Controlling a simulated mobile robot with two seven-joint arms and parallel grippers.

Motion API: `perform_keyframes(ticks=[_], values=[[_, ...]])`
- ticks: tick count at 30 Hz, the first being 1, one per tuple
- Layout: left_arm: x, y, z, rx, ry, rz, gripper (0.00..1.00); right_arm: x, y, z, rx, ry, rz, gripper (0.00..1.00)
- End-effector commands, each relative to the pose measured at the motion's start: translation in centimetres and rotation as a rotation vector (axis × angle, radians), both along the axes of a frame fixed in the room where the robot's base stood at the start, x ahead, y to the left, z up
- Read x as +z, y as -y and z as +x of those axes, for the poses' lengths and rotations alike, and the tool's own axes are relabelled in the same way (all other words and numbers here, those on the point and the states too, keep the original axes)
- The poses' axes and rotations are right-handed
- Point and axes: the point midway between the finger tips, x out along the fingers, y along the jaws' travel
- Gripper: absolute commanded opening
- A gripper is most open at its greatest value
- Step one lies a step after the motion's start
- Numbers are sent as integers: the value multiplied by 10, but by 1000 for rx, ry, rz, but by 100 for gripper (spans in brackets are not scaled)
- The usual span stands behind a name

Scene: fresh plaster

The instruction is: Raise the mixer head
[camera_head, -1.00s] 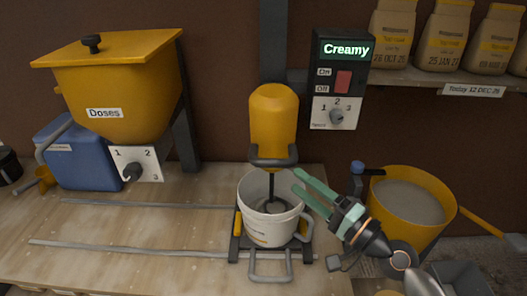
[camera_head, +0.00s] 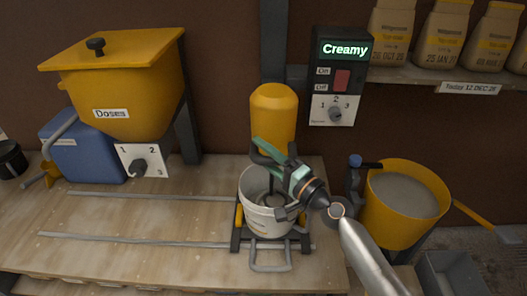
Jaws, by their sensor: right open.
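The mixer head (camera_head: 274,108) is a yellow rounded cylinder on a dark upright post. Its dark handle loop at the bottom is partly hidden by my right gripper (camera_head: 270,156). The gripper's green fingers are open and reach in from the right at the handle; I cannot tell whether they touch it. A white bucket (camera_head: 266,221) stands under the head on a dark cradle, and the gripper covers part of its opening. The mixing shaft is mostly hidden. My left gripper is not in view.
The control box (camera_head: 339,78) reads "Creamy" and has a red switch and a dial. A yellow tub of grey material (camera_head: 391,236) stands to the right. A yellow "Doses" hopper (camera_head: 130,95) and blue container (camera_head: 82,155) stand left. Rails (camera_head: 140,238) cross the bench.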

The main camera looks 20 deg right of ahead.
Motion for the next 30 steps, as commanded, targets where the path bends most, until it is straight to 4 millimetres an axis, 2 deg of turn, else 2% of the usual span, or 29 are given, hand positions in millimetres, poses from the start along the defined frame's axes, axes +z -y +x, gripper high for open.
perform_keyframes(ticks=[3, 18, 30], values=[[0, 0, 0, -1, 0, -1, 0, 0, 0, 0, 0, 0, 0, 57], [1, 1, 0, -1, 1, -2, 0, 2, 0, 0, -1, 4, 1, 1], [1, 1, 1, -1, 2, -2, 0, 4, 0, 0, -1, 8, 3, 0]])
